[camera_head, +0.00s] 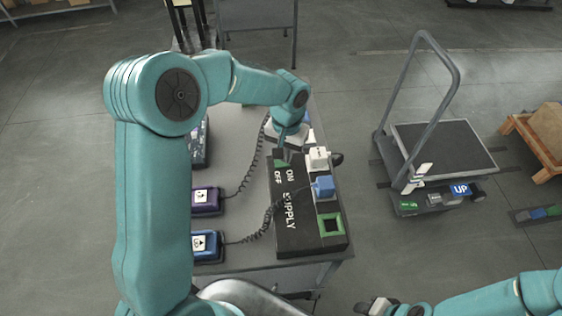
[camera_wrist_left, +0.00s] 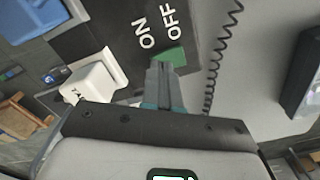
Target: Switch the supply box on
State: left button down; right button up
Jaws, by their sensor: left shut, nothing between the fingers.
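The black supply box (camera_head: 296,238) lies on the grey table, marked SUPPLY, ON and OFF. Its green switch part (camera_wrist_left: 172,57) shows beside the OFF lettering in the left wrist view; its exact position is partly hidden by my fingers. My left gripper (camera_wrist_left: 165,78) is shut and empty, its fingertips right at the green part; whether they touch I cannot tell. In the head view the left gripper (camera_head: 281,148) reaches down at the box's far end. My right gripper (camera_head: 378,306) is low at the bottom edge, partly cut off, away from the box.
A white plug (camera_head: 318,157) and a blue plug (camera_head: 323,187) sit on the box, beside an empty green-rimmed socket (camera_head: 331,224). Coiled cords lead to a purple box (camera_head: 205,200) and a blue box (camera_head: 207,246). A cart (camera_head: 445,150) stands right on the floor.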

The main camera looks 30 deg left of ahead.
pick_arm(q)
jog(key=shift+f+b, duration=0.35)
jog(key=shift+f, duration=0.15)
jog(key=shift+r, duration=0.1)
jog(key=shift+r+p, duration=2.45)
jog(key=shift+r, duration=1.1)
jog(key=shift+f, duration=0.1)
